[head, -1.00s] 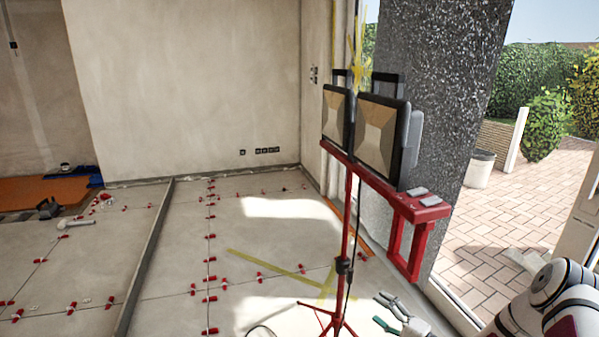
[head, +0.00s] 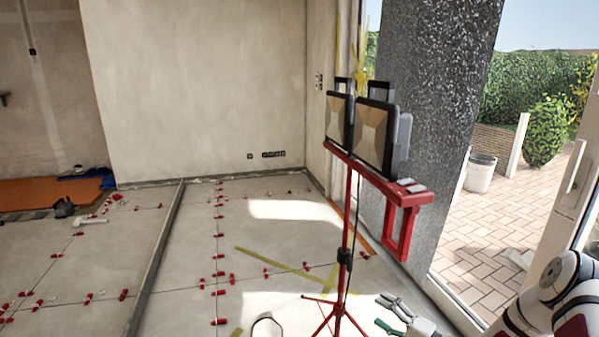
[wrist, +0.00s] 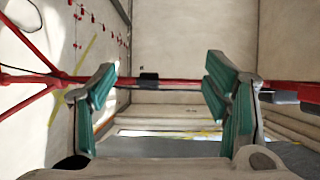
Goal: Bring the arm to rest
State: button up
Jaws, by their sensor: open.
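My gripper (head: 392,315) shows at the bottom of the head view, right of the foot of a red work-light stand (head: 347,205). In the wrist view my gripper (wrist: 165,100) is open, with its two green-padded fingers wide apart and nothing between them. Behind the fingers the red stand's pole (wrist: 180,83) crosses the wrist picture, apart from them as far as I can tell. Part of my white arm shows at the lower right of the head view.
Two lamps (head: 374,133) sit on the stand's red bar. Floor tiles carry several red levelling clips (head: 220,273). A long straightedge (head: 160,250) lies across the floor. A dark speckled pillar (head: 432,110) and a door opening stand at the right.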

jog(key=s+a+r+n+g+p, duration=0.25)
jog(key=s+a+r+g, duration=0.2)
jog(key=r, duration=0.55)
jog(key=s+a+r+n+g+p, duration=0.1)
jog(key=s+a+r+n+g, duration=0.25)
jog(key=s+r, duration=0.4)
jog(key=s+a+r+n+g+p, duration=0.1)
jog(key=s+a+r+n+g, duration=0.25)
jog(key=r, duration=0.75)
jog(key=s+d+r+t+h+p, duration=0.1)
jog(key=s+r+h, duration=0.3)
jog(key=s, duration=0.5)
jog(key=s+d+r+h+p, duration=0.3)
jog(key=s+r+h, duration=0.1)
jog(key=s+r, duration=0.4)
jog(key=s+d+r+t+h+p, duration=0.1)
jog(key=s+d+r+h+p, duration=0.1)
jog(key=s+r, duration=0.5)
jog(key=s+d+h, duration=0.1)
jog(key=s+h, duration=0.1)
jog(key=s, duration=0.2)
jog(key=shift+s+t, duration=0.3)
jog(key=shift+t, duration=0.05)
